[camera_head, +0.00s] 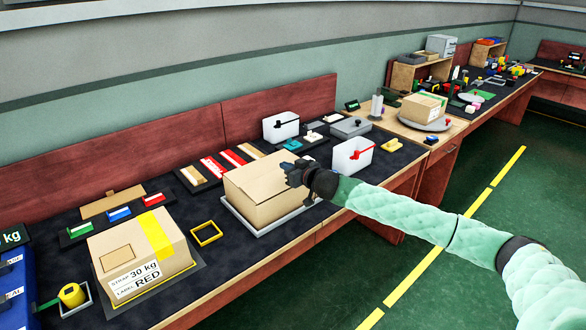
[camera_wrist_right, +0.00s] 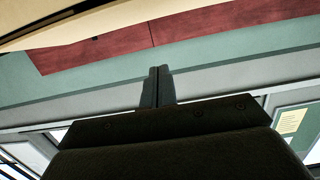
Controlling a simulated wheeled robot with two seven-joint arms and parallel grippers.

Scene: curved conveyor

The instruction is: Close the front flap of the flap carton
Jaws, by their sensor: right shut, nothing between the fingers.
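The flap carton (camera_head: 262,208), a plain brown box, sits on a light grey tray (camera_head: 238,217) at the middle of the dark bench. Its top looks mostly covered by flaps. My right gripper (camera_head: 288,170) is at the carton's upper right edge and hides that part, so I cannot tell whether it touches or how the front flap stands. In the right wrist view, the fingers (camera_wrist_right: 157,76) are together with nothing between them. A tan surface (camera_wrist_right: 40,22), probably carton cardboard, crosses the top left of that view, apart from the fingertips. My left gripper is out of view.
A strapped, labelled carton (camera_head: 142,250) stands at the left, with a yellow square frame (camera_head: 206,233) between the cartons. A white bin with a red mark (camera_head: 352,158) stands right of the flap carton. Trays of coloured parts (camera_head: 212,165) lie behind it.

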